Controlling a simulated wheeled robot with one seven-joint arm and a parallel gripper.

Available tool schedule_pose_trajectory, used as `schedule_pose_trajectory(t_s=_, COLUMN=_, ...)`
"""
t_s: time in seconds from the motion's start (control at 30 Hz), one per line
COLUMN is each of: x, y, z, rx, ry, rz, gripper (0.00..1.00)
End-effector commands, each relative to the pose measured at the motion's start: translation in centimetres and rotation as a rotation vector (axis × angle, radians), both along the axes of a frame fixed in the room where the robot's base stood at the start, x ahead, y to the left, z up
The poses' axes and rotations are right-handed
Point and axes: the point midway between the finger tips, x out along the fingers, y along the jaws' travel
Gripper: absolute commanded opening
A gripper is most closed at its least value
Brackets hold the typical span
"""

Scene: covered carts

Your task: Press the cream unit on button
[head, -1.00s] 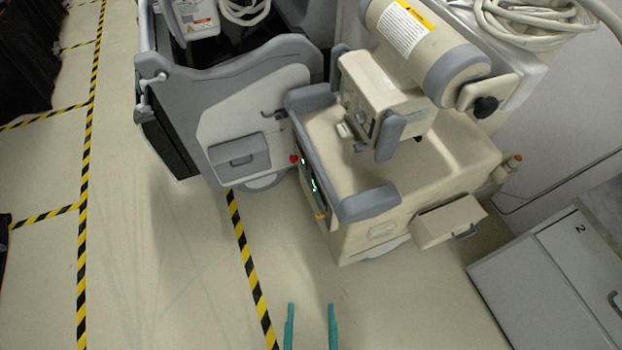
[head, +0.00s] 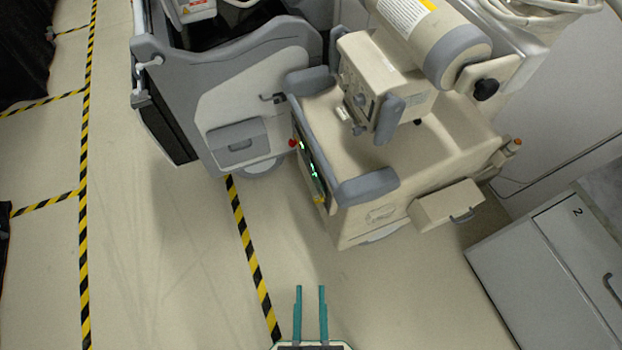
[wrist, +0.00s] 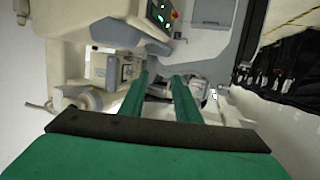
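The cream unit (head: 455,138) stands right of centre in the head view, with grey corner bumpers. Its control panel (head: 313,172) is on its left-facing side, with lit green displays and a red knob (head: 292,143) at the far end. The panel also shows at the top of the wrist view (wrist: 158,14), with the red knob (wrist: 175,14) beside it. The on button is too small to single out. My gripper (head: 310,288) is below the unit in the head view, apart from it. Its teal fingers have a narrow empty gap, which also shows in the wrist view (wrist: 160,80).
A grey and white cart (head: 245,100) stands left of the cream unit, close to it. A cream drawer (head: 447,205) sticks out at its right. A grey cabinet (head: 545,285) stands lower right. Floor with striped tape (head: 250,255) is clear at left.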

Motion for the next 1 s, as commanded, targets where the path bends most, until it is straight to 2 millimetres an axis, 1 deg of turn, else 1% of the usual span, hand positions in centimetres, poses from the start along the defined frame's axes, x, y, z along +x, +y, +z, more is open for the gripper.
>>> schedule_pose_trajectory(t_s=0.03, x=0.0, y=0.0, z=0.0, rx=0.0, ry=0.0, rz=0.0, gripper=0.17)
schedule_pose_trajectory(t_s=0.07, x=0.0, y=0.0, z=0.0, rx=0.0, ry=0.0, rz=0.0, gripper=0.09)
schedule_pose_trajectory(t_s=0.1, x=0.0, y=0.0, z=0.0, rx=0.0, ry=0.0, rz=0.0, gripper=0.0)
schedule_pose_trajectory(t_s=1.0, x=0.0, y=0.0, z=-0.01, rx=0.0, ry=0.0, rz=0.0, gripper=0.0)
